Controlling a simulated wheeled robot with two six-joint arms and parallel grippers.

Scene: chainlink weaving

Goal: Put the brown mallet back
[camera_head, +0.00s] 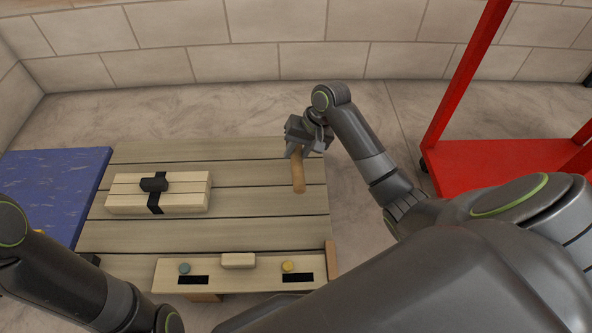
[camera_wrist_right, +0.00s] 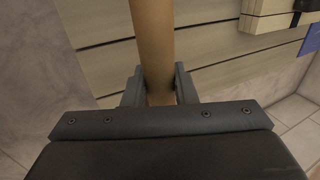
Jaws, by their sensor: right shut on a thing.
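The brown mallet shows as a brown wooden cylinder (camera_head: 298,173) below my right gripper (camera_head: 303,150), over the right part of the plank table. My right gripper is shut on it. In the right wrist view the brown wood (camera_wrist_right: 153,45) runs up between the two dark jaws (camera_wrist_right: 160,90). The rest of the mallet is hidden by the gripper or out of frame, so I cannot tell its head from its handle. My left arm shows at the lower left, but its gripper is out of view.
The plank table (camera_head: 250,202) holds a pale wooden box with a black strap (camera_head: 185,197). A pale panel (camera_head: 222,272) with dark slots and teal and yellow knobs is at the front edge. A blue surface (camera_head: 50,180) lies left, a red frame (camera_head: 480,165) right.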

